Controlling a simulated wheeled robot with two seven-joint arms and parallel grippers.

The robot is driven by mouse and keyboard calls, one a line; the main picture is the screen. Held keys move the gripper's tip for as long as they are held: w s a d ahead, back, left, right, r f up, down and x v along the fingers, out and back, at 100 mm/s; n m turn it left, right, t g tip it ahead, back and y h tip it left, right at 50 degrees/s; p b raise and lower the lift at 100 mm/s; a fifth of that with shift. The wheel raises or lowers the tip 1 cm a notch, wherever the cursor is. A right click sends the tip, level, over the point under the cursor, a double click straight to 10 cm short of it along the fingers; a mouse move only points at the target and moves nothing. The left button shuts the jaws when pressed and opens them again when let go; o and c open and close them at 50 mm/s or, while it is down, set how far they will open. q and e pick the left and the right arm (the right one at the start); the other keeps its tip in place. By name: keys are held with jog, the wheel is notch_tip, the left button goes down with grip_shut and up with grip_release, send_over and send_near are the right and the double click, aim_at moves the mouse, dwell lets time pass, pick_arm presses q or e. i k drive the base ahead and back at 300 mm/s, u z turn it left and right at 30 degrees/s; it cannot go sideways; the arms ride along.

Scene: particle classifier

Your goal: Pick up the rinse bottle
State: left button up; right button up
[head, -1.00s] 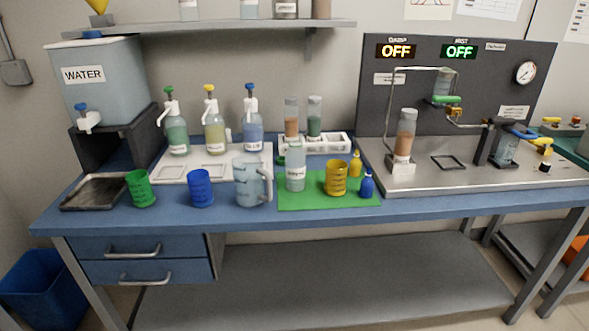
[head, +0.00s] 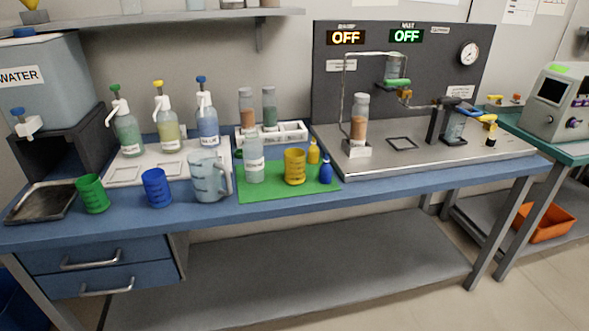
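A pale translucent bottle (head: 254,163) with a white label stands upright at the back left of the green mat (head: 262,193) on the blue bench. Its label is too small to read, so I cannot be sure it is the rinse bottle. Three pump bottles stand on a white tray farther left: one with a green top (head: 127,132), one with a yellow top (head: 167,130) and one with a blue top (head: 207,126). Their labels are also unreadable. Neither of my grippers is in view.
A clear jug (head: 205,182) stands just left of the mat. A yellow beaker (head: 294,167) and small yellow (head: 313,152) and blue (head: 326,172) bottles stand on the mat. A white rack (head: 285,133) with tubes is behind. A metal rig (head: 430,150) fills the right.

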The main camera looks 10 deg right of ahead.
aim_at(253, 153)
jog(key=z, duration=0.25)
jog(key=k, duration=0.3)
jog(key=z, duration=1.75)
jog(key=i, duration=0.2)
jog(key=u, duration=1.5)
jog(key=i, duration=0.85)
jog(key=u, duration=1)
